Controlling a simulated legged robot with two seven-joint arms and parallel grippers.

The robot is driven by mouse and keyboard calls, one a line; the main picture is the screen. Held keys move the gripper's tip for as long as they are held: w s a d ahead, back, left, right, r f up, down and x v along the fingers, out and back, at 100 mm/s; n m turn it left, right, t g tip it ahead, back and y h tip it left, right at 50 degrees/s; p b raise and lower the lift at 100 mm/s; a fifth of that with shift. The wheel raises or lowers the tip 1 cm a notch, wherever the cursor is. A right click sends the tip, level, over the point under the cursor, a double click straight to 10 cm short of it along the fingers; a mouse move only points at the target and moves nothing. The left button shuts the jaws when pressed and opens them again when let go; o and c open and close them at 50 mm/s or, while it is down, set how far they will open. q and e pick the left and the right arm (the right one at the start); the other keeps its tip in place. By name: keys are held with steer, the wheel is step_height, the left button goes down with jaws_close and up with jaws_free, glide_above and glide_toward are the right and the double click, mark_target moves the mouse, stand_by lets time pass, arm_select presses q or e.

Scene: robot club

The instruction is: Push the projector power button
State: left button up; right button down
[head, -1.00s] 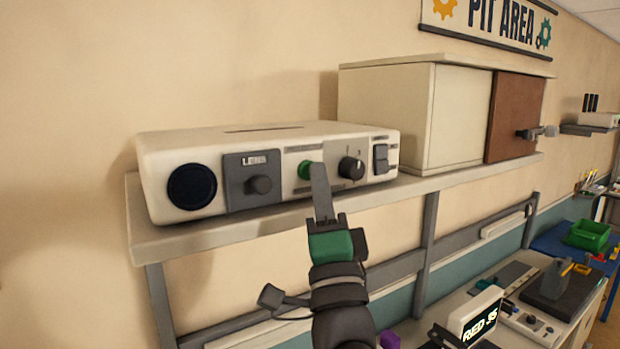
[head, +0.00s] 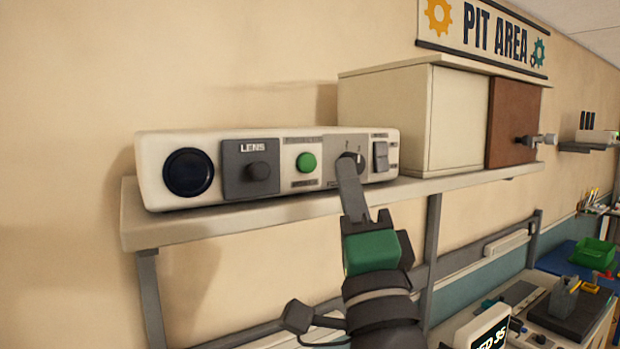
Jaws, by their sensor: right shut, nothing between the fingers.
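The projector (head: 290,199) is a cream box on a wall shelf, with a dark round lens (head: 189,173) at its left end. Its front has a grey panel marked LENS with a dark knob (head: 257,172), a round green button (head: 307,162), a dark dial (head: 361,158) and a grey rocker switch (head: 381,156). My right gripper (head: 351,172) is shut and empty. Its fingertips are in front of the dial and hide part of it; I cannot tell if they touch. The green button is fully visible, left of the fingertips. My left gripper is not in view.
The shelf (head: 210,227) runs along the wall. A cream cabinet (head: 400,118) with a brown door (head: 513,122) stands right of the projector. Below right is a workbench with tools and a green bin (head: 593,252). The wall left of the projector is clear.

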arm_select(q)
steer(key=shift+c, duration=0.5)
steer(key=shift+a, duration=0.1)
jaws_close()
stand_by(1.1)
